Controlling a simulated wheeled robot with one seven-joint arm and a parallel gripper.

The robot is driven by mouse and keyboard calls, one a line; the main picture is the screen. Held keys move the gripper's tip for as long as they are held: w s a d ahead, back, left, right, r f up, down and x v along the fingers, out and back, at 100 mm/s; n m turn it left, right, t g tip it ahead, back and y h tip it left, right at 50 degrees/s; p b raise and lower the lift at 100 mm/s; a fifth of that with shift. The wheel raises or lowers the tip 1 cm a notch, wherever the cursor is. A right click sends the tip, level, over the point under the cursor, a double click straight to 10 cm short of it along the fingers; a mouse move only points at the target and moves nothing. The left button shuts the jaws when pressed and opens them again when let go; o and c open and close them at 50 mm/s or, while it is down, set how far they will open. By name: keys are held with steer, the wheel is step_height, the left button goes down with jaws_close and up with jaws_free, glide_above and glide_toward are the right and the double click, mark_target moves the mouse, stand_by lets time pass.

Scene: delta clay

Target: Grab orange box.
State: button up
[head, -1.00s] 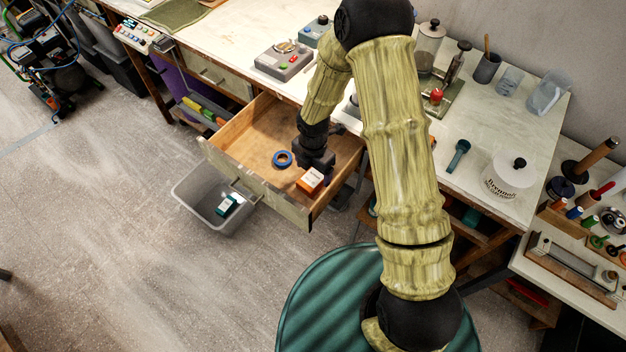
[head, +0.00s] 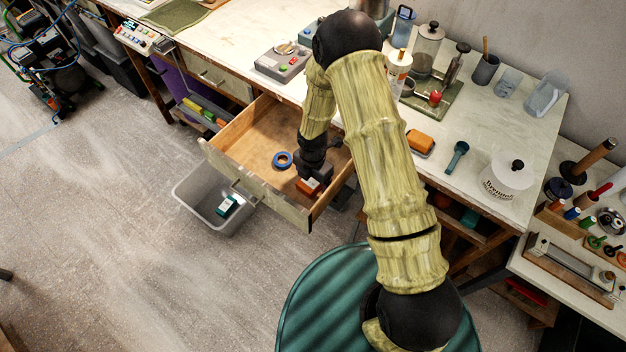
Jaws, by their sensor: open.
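The orange box (head: 307,189) lies in the open wooden drawer (head: 240,140), near its front right corner. Its top is now partly covered and shaded by my gripper. My gripper (head: 314,178) points down into the drawer, right over the box. The fingers are dark and small here, and I cannot tell whether they are beside the box or just above it. The gripper is open.
The drawer's walls rise around the box. The worktop (head: 480,190) holds several tools and jars.

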stand_by(0.4)
steer(key=c, duration=1.2)
steer(key=shift+r, duration=0.15)
step_height(320, 180, up, 10)
steer(key=shift+f, duration=0.1)
